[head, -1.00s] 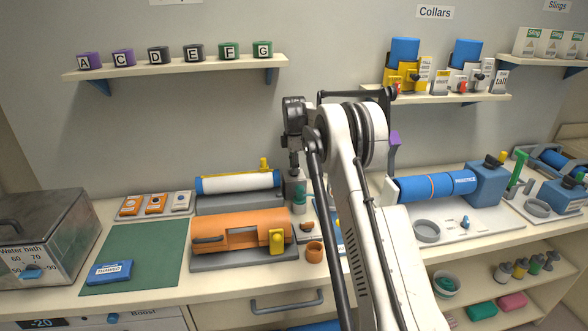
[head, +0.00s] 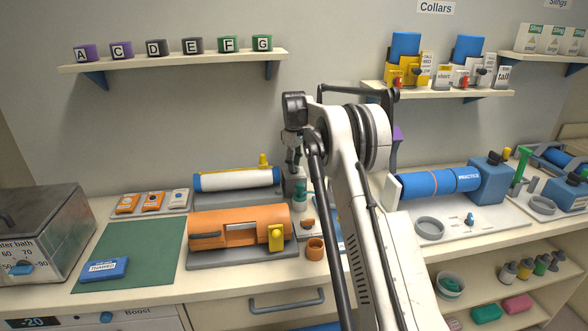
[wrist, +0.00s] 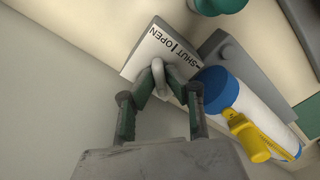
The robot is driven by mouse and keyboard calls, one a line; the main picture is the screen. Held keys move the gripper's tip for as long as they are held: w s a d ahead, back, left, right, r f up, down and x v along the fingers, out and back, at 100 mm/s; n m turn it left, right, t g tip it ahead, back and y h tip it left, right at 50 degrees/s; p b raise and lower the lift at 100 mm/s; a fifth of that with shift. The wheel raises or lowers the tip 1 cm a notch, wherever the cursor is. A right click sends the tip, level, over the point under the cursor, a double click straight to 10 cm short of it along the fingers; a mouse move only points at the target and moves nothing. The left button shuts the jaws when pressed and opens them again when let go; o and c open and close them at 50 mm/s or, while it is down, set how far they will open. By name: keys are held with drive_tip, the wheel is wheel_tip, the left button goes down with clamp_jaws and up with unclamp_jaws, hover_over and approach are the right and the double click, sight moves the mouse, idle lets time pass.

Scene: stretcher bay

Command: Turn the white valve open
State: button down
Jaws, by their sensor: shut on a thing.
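The white valve (wrist: 158,71) shows in the wrist view as a small pale handle just below a white plate (wrist: 150,50) lettered SHUT and OPEN. My gripper (wrist: 163,86) is shut on this handle, with a green-padded finger on either side. The fingers cover its lower part, and I cannot tell which word it points to. In the head view my gripper (head: 296,172) reaches down at the back of the bench, beside the right end of a white cylinder with blue ends (head: 237,180). The valve cannot be made out there.
The white and blue cylinder with a yellow handle (wrist: 252,138) lies close right of my gripper in the wrist view. An orange cylinder (head: 222,222) lies in front on the bench, with an orange ring (head: 315,249) nearby. A green mat (head: 140,244) lies left.

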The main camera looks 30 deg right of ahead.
drive_tip(key=m+b, duration=0.1)
drive_tip(key=m, duration=0.3)
drive_tip(key=shift+m, duration=0.3)
drive_tip(key=m, duration=0.4)
drive_tip(key=shift+m+b, duration=0.3)
drive_tip(key=shift+b, duration=0.1)
drive_tip(key=c, duration=1.8)
unclamp_jaws()
drive_tip(key=shift+r, duration=0.1)
wheel_tip(320, 180, up, 8)
drive_tip(key=shift+f, duration=0.25)
